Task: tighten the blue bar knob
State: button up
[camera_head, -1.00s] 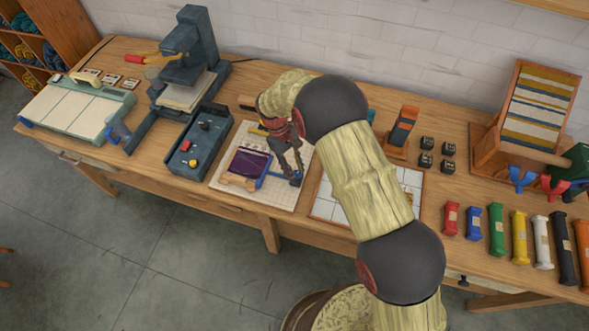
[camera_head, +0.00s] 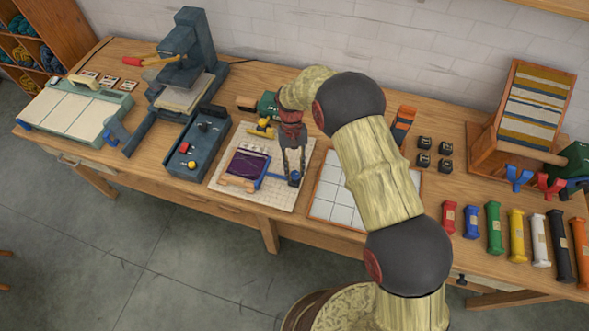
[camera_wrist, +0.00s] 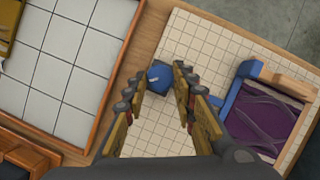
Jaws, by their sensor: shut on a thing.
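The blue bar knob (camera_head: 295,176) stands at the right end of a blue bar (camera_head: 277,176) on the pale gridded board. In the wrist view the blue knob (camera_wrist: 160,77) shows between my fingertips. My gripper (camera_head: 293,168) points down over the knob and is shut on it. Its fingers hide part of the knob's sides. The bar runs left to a small frame with purple fabric (camera_head: 250,165), which also shows in the wrist view (camera_wrist: 265,120).
The gridded board (camera_head: 285,202) lies on the wooden bench. A yellow-handled piece (camera_head: 262,130) stands at its back. A white tiled tray (camera_head: 332,205) lies close on the right. A dark control box (camera_head: 195,150) stands on the left.

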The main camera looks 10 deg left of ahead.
dwell(0.4)
jog(key=o, duration=1.1)
jog(key=shift+o, duration=0.2)
jog(key=v, duration=1.2)
